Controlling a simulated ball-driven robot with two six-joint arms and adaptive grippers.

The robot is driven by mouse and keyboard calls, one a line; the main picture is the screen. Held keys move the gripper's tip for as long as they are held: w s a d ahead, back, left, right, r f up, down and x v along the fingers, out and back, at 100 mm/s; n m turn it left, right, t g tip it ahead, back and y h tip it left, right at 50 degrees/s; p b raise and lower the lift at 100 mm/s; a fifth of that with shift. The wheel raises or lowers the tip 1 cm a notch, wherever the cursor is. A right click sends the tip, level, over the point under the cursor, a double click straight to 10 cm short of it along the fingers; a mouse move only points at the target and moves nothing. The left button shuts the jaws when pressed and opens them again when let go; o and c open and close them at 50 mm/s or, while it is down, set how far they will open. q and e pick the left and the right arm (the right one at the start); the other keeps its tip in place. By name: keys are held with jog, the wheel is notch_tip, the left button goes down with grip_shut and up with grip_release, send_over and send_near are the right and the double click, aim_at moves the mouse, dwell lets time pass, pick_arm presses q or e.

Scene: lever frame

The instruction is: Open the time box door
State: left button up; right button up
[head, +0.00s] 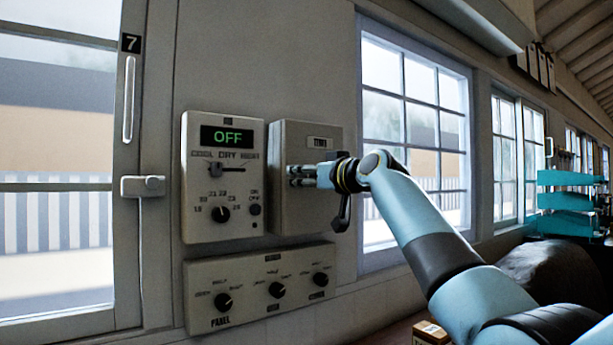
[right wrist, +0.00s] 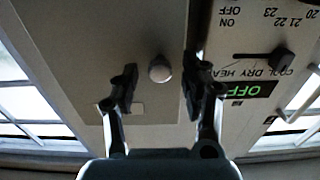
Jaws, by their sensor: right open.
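The time box (head: 308,218) is a grey box on the wall with a small label near its top. Its door (right wrist: 110,45) looks shut. A round metal knob (right wrist: 160,69) on the door shows between the fingers of my right gripper (right wrist: 161,88) in the right wrist view, which is turned upside down. The fingers are open, one on each side of the knob, and do not visibly touch it. In the head view my right gripper (head: 293,175) is in front of the door and hides the knob. My left gripper is in neither view.
A thermostat panel (head: 222,235) reading OFF is close to the left of the time box. A panel with several knobs (head: 250,299) is below. Windows (head: 410,110) flank this wall section. A latch (head: 142,186) is on the left window frame.

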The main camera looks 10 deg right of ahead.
grip_shut()
dwell(0.4)
